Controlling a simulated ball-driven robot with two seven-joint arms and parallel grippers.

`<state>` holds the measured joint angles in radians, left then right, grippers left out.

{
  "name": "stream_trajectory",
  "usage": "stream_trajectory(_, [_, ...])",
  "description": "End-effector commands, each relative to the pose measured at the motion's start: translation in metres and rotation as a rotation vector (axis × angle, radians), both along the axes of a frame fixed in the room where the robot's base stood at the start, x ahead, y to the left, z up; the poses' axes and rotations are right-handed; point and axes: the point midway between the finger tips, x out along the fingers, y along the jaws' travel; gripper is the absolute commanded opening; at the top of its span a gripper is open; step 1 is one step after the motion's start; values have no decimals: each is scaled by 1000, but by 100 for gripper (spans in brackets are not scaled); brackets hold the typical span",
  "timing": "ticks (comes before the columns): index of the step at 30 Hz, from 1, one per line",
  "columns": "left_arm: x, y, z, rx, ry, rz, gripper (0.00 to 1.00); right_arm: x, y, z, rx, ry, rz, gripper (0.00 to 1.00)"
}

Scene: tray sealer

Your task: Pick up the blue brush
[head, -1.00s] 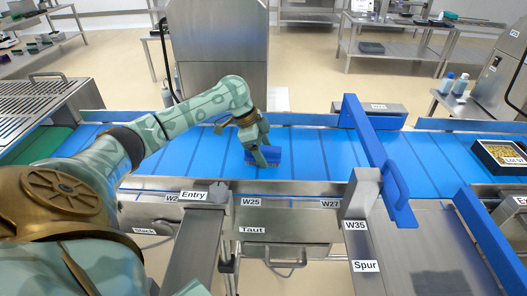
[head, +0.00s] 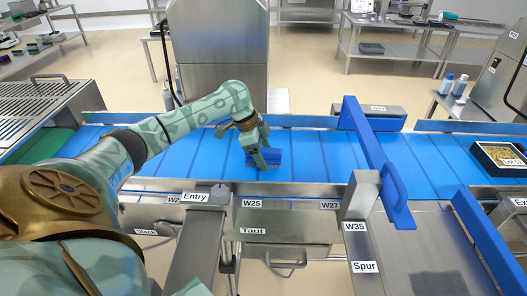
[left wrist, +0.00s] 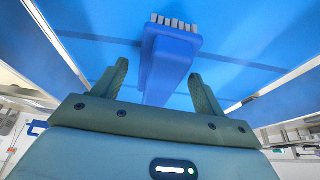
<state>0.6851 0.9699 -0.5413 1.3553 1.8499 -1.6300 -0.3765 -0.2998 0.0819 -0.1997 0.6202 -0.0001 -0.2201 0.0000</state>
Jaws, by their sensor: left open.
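The blue brush (head: 272,157) lies on the blue conveyor belt, just beyond the Entry and W25 labels. In the left wrist view the brush (left wrist: 168,55) shows a blue body and a row of pale bristles at its top end. My left gripper (head: 262,160) is at the brush in the head view and partly covers it. In the left wrist view my left gripper (left wrist: 162,78) is open, with one finger on each side of the brush's handle and visible gaps between. The handle's near end is hidden behind the gripper body. My right gripper is not in view.
Low blue rails (head: 310,120) and a steel edge border the belt (head: 205,160). A blue gate bar (head: 375,155) crosses the belt on the right. A black tray of yellow pieces (head: 495,158) stands farther right. The belt between brush and gate is clear.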

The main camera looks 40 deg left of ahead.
Motion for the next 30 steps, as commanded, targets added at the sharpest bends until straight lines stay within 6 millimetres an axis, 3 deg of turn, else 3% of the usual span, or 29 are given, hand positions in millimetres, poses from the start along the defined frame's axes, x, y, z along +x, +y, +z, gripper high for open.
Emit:
stream_trajectory(2, [0, 0, 0, 0, 0, 0, 65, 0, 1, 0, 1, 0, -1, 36])
stream_trajectory(6, [0, 0, 0, 0, 0, 0, 26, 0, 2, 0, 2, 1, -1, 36])
stream_trajectory(7, [0, 0, 0, 0, 0, 0, 21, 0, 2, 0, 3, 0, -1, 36])
stream_trajectory(16, [0, 0, 0, 0, -1, 0, 21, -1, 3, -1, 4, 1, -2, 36])
stream_trajectory(21, [1, 0, 2, 0, -2, -1, 21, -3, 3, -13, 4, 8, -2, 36])
stream_trajectory(26, [1, 0, 45, 0, -7, 0, 21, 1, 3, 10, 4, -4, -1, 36])
stream_trajectory(30, [-8, -30, 82, 1, -8, -7, 21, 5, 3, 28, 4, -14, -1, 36])
